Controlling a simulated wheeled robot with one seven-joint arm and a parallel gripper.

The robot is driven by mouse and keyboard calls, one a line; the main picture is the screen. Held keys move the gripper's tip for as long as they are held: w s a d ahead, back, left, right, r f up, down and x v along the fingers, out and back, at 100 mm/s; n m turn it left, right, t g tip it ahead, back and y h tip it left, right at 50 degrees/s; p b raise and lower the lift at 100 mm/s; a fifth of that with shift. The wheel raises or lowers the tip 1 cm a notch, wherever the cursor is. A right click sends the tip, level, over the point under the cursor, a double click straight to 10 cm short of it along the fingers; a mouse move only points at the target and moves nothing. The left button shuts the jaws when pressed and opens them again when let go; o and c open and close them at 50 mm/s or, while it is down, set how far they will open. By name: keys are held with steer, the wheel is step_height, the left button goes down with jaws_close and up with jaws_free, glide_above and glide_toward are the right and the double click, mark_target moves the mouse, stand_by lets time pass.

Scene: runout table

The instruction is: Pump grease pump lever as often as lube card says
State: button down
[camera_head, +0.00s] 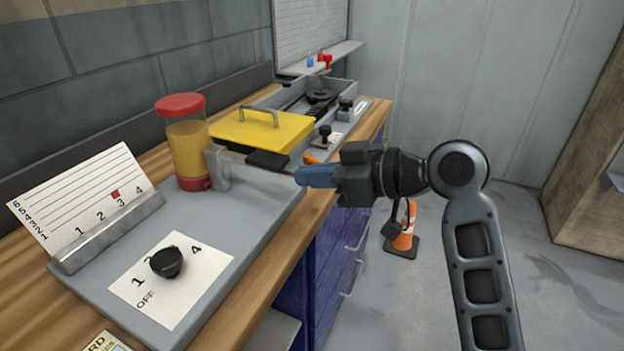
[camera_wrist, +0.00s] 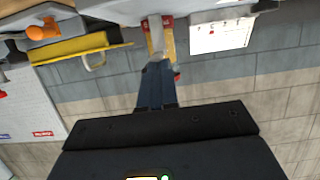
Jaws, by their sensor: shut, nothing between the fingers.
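The grease pump (camera_head: 187,148) is a clear cylinder of yellow grease with a red cap, at the back of a grey panel. Its lever seems to be the grey bar with a black grip (camera_head: 267,159) to its right. My gripper (camera_head: 299,176) is shut and empty, its blue fingers pointing left, just right of the grip in the picture; contact cannot be told. In the wrist view, the shut fingers (camera_wrist: 157,70) partly cover the pump (camera_wrist: 168,46). The lube card (camera_head: 80,190) has a red mark above column 3; I cannot surely read its row.
A black knob (camera_head: 167,262) sits on a dial plate marked OFF and numbers; its pointer is unclear. A yellow lid with a handle (camera_head: 262,130) and a grey tray of tools lie behind. An orange cone (camera_head: 403,235) stands on the floor, right of the bench.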

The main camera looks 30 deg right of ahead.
steer(key=v, duration=0.8)
steer(key=shift+b, duration=0.3)
steer(key=shift+s+r, duration=0.1)
steer(key=shift+r, duration=0.1)
